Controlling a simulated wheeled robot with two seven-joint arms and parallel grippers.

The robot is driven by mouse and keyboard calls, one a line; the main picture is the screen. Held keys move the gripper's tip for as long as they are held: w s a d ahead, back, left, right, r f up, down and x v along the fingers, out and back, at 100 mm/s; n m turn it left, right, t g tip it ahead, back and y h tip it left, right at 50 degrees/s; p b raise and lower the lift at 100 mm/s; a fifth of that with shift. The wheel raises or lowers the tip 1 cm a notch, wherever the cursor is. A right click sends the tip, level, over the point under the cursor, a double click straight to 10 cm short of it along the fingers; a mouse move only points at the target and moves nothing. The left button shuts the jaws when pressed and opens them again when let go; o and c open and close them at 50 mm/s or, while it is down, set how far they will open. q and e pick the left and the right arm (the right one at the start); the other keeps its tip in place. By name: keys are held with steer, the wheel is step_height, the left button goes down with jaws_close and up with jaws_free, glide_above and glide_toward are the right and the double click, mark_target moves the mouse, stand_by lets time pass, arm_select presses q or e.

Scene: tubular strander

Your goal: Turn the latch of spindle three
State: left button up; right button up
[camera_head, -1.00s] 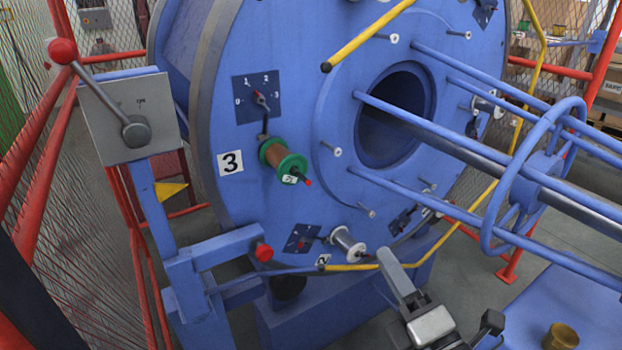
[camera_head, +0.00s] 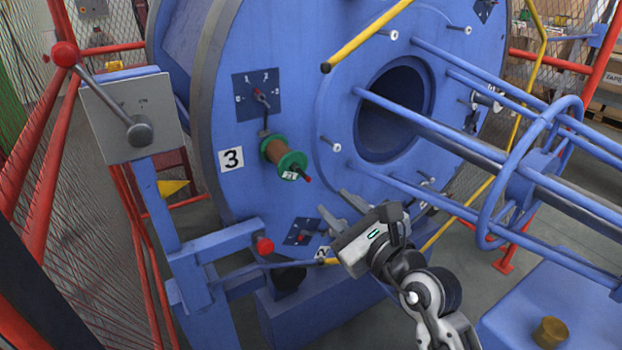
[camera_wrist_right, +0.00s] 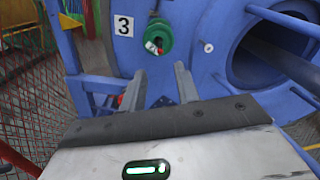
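The spindle marked with a 3 label (camera_head: 231,159) carries a copper-coloured spool with green flanges (camera_head: 290,163) on the blue disc's face. A small dark piece with a red tip (camera_head: 307,179), probably the latch, sticks out at the spool's front end. The spool also shows at top centre in the right wrist view (camera_wrist_right: 165,33), with the label (camera_wrist_right: 123,26) to its left. My right gripper (camera_head: 333,200) is open and empty, below and slightly right of the spool, apart from it. Its two fingers (camera_wrist_right: 160,70) point toward the disc. My left gripper is not in view.
A dial plate (camera_head: 258,95) sits above the spool. A grey box with a lever (camera_head: 133,118) stands left. A yellow bar (camera_head: 368,37) crosses above. Another plate (camera_head: 301,232) is below.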

mark_target(310, 180)
steer(key=x, duration=0.9)
jaws_close()
